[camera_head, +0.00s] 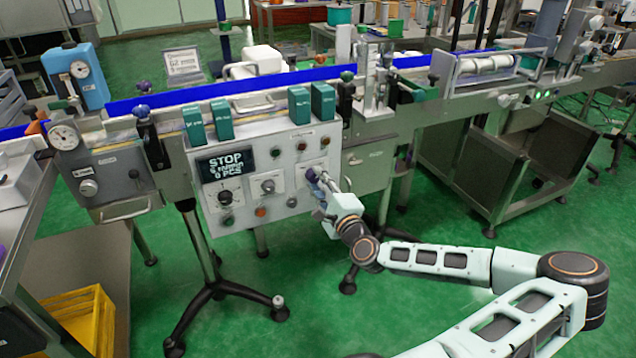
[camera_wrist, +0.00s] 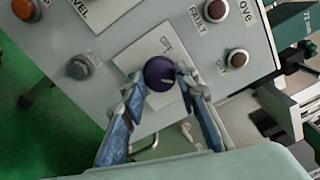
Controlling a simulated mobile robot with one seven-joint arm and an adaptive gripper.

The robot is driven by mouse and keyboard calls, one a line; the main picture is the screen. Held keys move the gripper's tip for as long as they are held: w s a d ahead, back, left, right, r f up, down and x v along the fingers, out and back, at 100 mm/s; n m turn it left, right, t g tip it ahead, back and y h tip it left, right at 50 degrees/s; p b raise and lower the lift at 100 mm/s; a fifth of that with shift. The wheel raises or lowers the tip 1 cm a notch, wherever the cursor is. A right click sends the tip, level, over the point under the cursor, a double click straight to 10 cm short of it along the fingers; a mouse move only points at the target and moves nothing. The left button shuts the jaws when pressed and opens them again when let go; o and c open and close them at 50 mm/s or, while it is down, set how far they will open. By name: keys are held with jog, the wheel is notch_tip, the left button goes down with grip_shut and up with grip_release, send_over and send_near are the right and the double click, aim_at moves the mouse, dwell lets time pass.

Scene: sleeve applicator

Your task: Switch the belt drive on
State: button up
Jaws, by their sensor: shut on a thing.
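The control panel (camera_head: 283,217) is a light grey box on the front of the conveyor, with a display (camera_head: 226,167) reading STOP on its first line. A dark purple round knob (camera_wrist: 160,74) with a pale pointer line sits on a white plate marked OFF in the wrist view. My gripper (camera_wrist: 156,80) has its two blue-grey fingers on either side of this knob, shut on it.
Other knobs (camera_head: 268,186) and small buttons are close by on the panel. A FAULT lamp (camera_wrist: 215,10) and a brown button (camera_wrist: 238,58) lie near the fingers. The blue-edged conveyor (camera_head: 250,88) runs above. Green floor below is open around a black stand leg.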

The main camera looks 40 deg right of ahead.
dwell(0.4)
jog(key=o, duration=1.1)
jog(key=shift+o, duration=0.2)
jog(key=shift+s, duration=0.15)
jog(key=v, duration=1.1)
jog(key=shift+s+a, duration=0.2)
jog(key=shift+s, duration=0.2)
